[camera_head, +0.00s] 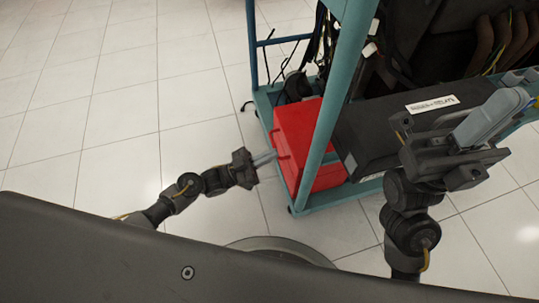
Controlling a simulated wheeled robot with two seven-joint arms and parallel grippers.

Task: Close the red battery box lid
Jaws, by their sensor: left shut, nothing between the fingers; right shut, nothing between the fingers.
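The red battery box (296,135) sits on the lower frame of the trainer, right of my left gripper. Its broad red upper face is seen from above, and a teal post crosses in front of its right part. I cannot tell how far its lid stands open. My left gripper (270,156) is shut and empty, with its fingertips at the box's left edge; I cannot tell whether they touch it. My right gripper (492,118) is shut and empty, in front of the black unit at the right, apart from the red box.
A teal post (345,75) rises close to the red box. A black box (385,125) with a white label lies to its right. Cables (325,35) hang behind. The tiled floor (120,80) at the left is clear.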

